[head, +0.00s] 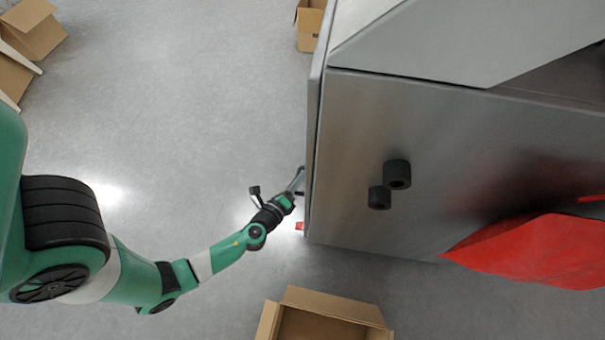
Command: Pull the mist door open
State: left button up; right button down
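A grey metal machine (365,130) stands at the right, seen from above. A thin door-like panel (314,105) runs along its left side, seen almost edge-on; I take it to be the mist door. It lies close along the machine's side, with a narrow dark line between them. My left gripper (298,182) is at the lower part of this panel, touching it or very near it. The fingers are small and partly hidden against the panel's edge, so I cannot tell whether they hold anything. My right gripper is out of view.
Two black round knobs (397,174) (379,197) stick out of the machine's near face. A red sheet-like piece (535,250) hangs at its lower right. Open cardboard boxes stand at the bottom (325,322), top (309,25) and upper left (35,28).

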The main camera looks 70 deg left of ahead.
pick_arm(q)
jog(key=shift+s+d, duration=0.1)
grip_shut()
jog(key=shift+f, duration=0.15)
dwell(1.2)
